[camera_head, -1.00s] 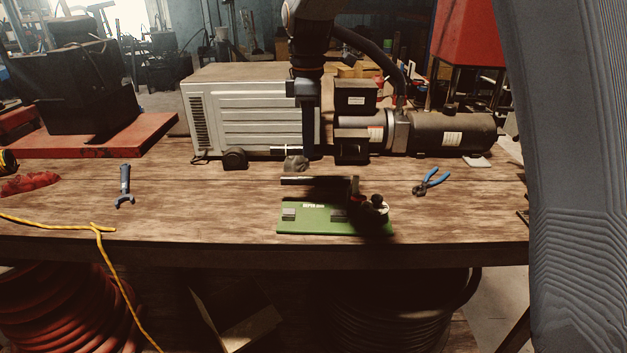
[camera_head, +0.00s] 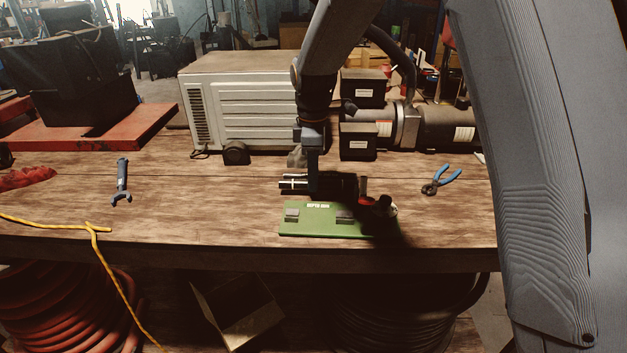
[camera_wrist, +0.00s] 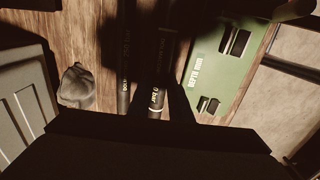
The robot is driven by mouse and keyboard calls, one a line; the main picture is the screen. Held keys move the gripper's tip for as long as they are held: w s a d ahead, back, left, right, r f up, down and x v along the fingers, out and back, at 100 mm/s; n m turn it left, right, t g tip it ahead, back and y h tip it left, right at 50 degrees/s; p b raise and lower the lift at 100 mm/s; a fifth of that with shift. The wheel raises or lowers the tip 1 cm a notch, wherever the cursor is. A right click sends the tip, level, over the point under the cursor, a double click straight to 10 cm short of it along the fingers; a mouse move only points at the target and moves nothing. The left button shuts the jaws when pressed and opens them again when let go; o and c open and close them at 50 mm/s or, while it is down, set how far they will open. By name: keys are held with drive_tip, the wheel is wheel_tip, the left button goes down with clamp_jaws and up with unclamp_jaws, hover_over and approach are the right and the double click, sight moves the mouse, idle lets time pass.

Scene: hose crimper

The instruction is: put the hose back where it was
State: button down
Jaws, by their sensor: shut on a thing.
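My gripper (camera_head: 314,184) is low over the bench, behind the green board, and shut on a dark hose (camera_head: 293,184). A pale band shows on the hose's left end, and the rest is hidden behind the gripper or in shadow. In the wrist view, the banded hose (camera_wrist: 157,100) runs up from my fingers. A second dark hose (camera_wrist: 123,95) with small lettering lies close beside it, roughly parallel. I cannot tell whether the held hose touches the bench.
The green board (camera_head: 325,231) with grey blocks lies in front. A grey lump (camera_head: 297,156) sits behind. The crimper's motor side (camera_head: 407,126) and grey cabinet (camera_head: 250,105) stand at the back. Bench between wrench and board is clear.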

drive_tip(key=shift+f, duration=0.9)
drive_tip(key=c, duration=1.6)
unclamp_jaws()
drive_tip(key=shift+f, duration=0.1)
wheel_tip(320, 180, up, 12)
drive_tip(key=b, duration=0.3)
drive_tip(key=shift+w, duration=0.1)
drive_tip(key=shift+r, duration=0.25)
